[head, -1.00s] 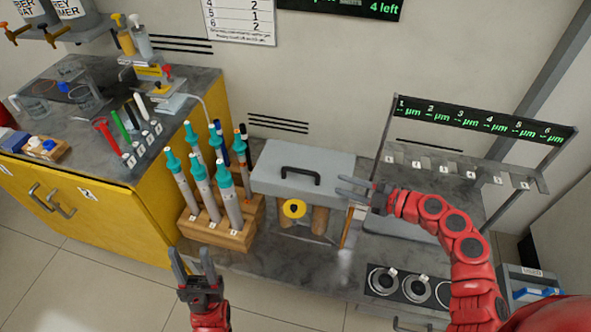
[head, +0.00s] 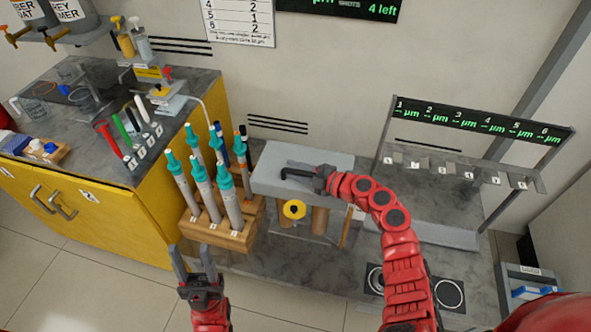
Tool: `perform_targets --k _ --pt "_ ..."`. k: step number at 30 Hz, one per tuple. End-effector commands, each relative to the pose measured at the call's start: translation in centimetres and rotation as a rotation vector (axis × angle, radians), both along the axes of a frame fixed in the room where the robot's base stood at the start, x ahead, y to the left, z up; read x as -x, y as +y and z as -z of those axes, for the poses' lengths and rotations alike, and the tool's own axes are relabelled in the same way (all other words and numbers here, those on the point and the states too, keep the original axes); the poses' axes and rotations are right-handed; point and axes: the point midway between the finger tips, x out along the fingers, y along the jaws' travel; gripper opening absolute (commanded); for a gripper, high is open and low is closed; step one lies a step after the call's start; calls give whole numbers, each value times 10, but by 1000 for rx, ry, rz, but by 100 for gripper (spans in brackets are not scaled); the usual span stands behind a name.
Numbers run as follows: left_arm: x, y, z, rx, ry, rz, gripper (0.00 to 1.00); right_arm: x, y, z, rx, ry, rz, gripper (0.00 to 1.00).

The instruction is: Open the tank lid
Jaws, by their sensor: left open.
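The tank is a grey box with a flat grey lid (head: 264,176) on top, standing at the back of the low bench. The lid lies flat, with a dark bar handle (head: 290,170) on it. My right gripper (head: 314,178) is over the lid at the right end of the handle and hides part of it. Whether its fingers are closed around the handle is not clear. My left gripper (head: 193,250) is open and empty, pointing up, low in front of the wooden rack and away from the tank.
A wooden rack (head: 238,240) of teal-topped pipette-like tools stands just left of the tank. A numbered metal stand (head: 455,172) is to the right. A yellow cabinet (head: 150,225) is at left.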

Motion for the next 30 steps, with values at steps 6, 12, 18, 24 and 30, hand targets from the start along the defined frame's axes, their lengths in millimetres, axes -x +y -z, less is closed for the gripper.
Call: perform_targets --k 6,12,18,24,30 --pt "0 0 0 0 0 0 50 0 0 0 -1 1 0 21" --pt "0 0 0 0 0 0 50 0 0 0 -1 1 0 0" --pt "0 0 0 0 0 0 50 0 -1 0 -1 1 0 0" --pt "0 0 0 0 0 0 50 0 0 0 -1 1 0 0" --pt "0 0 0 0 0 0 50 0 -1 1 -1 1 0 0"
